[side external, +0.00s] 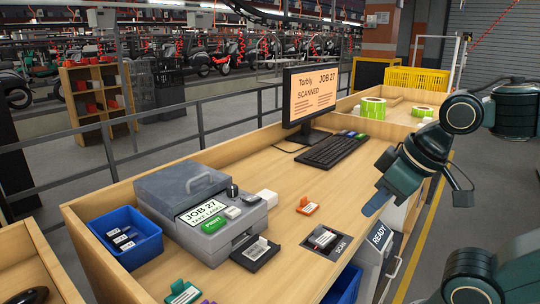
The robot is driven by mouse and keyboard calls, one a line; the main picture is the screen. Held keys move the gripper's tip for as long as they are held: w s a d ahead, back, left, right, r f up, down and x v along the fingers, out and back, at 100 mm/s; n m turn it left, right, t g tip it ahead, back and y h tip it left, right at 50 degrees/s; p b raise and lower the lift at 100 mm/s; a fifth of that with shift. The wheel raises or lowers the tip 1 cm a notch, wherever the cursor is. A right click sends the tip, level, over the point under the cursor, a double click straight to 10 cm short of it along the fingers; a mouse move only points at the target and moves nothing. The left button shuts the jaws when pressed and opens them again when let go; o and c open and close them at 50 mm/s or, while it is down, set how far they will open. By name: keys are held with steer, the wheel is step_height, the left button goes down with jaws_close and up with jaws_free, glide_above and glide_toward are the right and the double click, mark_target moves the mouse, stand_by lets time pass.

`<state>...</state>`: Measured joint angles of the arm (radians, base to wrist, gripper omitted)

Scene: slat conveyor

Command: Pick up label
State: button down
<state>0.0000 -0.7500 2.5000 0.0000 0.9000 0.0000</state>
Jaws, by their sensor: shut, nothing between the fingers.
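A grey label printer (207,210) stands on the wooden bench, with "JOB 27 TAKE LABEL" on its display. A white printed label (256,247) lies on the dark tray (268,258) at the printer's front. My gripper (376,204) is at the right, in the air over the bench's right side. It is shut and empty, to the right of the scan pad (340,240) and well away from the printer's label. A small tag with a white label (322,237) rests on the scan pad.
A monitor (311,98) reads "JOB 27 SCANNED", with a keyboard (336,150) before it. An orange tag (307,208) and a green tag (183,292) lie on the bench. Green-white rolls (374,108) stand behind.

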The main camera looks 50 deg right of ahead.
stand_by(0.4)
steer(key=c, duration=1.2)
jaws_free()
steer(key=w+a+n+g, duration=0.2)
steer(key=w+n, duration=0.7)
steer(key=w, duration=0.2)
steer(key=w+a+n+g, duration=0.2)
steer(key=w+n+g, duration=0.1)
steer(key=w+n, duration=0.6)
steer(key=shift+w+f+g, duration=0.3)
steer(key=shift+w+f, duration=0.05)
steer(key=shift+w, duration=0.65)
steer(key=shift+a, duration=0.1)
steer(key=shift+f, duration=4.3)
